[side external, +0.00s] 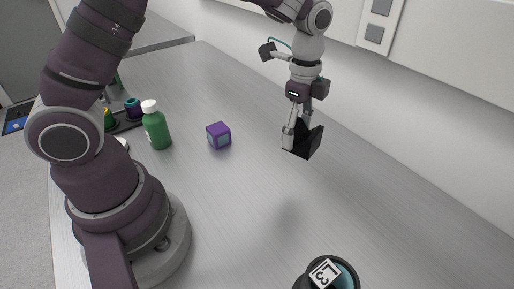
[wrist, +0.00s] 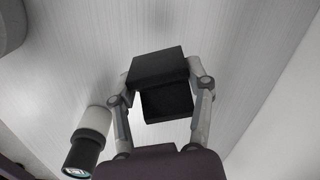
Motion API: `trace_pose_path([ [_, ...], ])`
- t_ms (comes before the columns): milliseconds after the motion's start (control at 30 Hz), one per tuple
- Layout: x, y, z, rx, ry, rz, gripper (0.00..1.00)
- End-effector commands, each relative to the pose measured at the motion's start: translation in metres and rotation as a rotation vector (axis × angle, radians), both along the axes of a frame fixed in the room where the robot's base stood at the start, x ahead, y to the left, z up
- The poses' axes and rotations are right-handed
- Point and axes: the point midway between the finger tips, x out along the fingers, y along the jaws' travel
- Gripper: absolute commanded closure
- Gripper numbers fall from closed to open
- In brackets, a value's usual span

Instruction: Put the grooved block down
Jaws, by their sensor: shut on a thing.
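The grooved block (side external: 304,142) is black and hangs from my gripper (side external: 299,124) in the side external view, above the table with a gap under it. In the wrist view the dark block (wrist: 158,68) sits between the two fingers of my gripper (wrist: 160,101), which are shut on it. A recess shows on the side of the block nearer the wrist camera.
A purple cube (side external: 219,135) and a green bottle (side external: 156,126) stand to the left on the metal table (side external: 235,200). A round dark object with a white marked label (side external: 325,273) is at the front edge. A wall (side external: 425,110) runs along the right. Mid-table is clear.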

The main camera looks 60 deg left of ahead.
Motion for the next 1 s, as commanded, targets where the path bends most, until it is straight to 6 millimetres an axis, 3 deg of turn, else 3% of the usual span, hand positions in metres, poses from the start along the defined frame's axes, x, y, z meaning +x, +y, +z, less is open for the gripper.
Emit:
trace_pose_path([
  [100,0.021,0.058,0.001,-0.001,-0.001,0.228,0.89],
  [233,0.028,0.135,0.001,0.000,-0.001,0.499,0.89],
  [400,0.002,0.240,0.000,0.000,0.002,0.864,0.89],
  [500,-0.024,0.286,-0.001,0.000,0.001,1.038,0.89],
  [600,-0.048,0.316,-0.001,0.002,0.001,1.161,0.89],
  [700,-0.063,0.332,-0.002,0.002,0.001,1.232,0.89],
  [767,-0.068,0.336,-0.007,0.001,0.004,1.252,0.89],
  [1000,-0.069,0.337,-0.059,0.000,0.005,1.259,0.89],
])
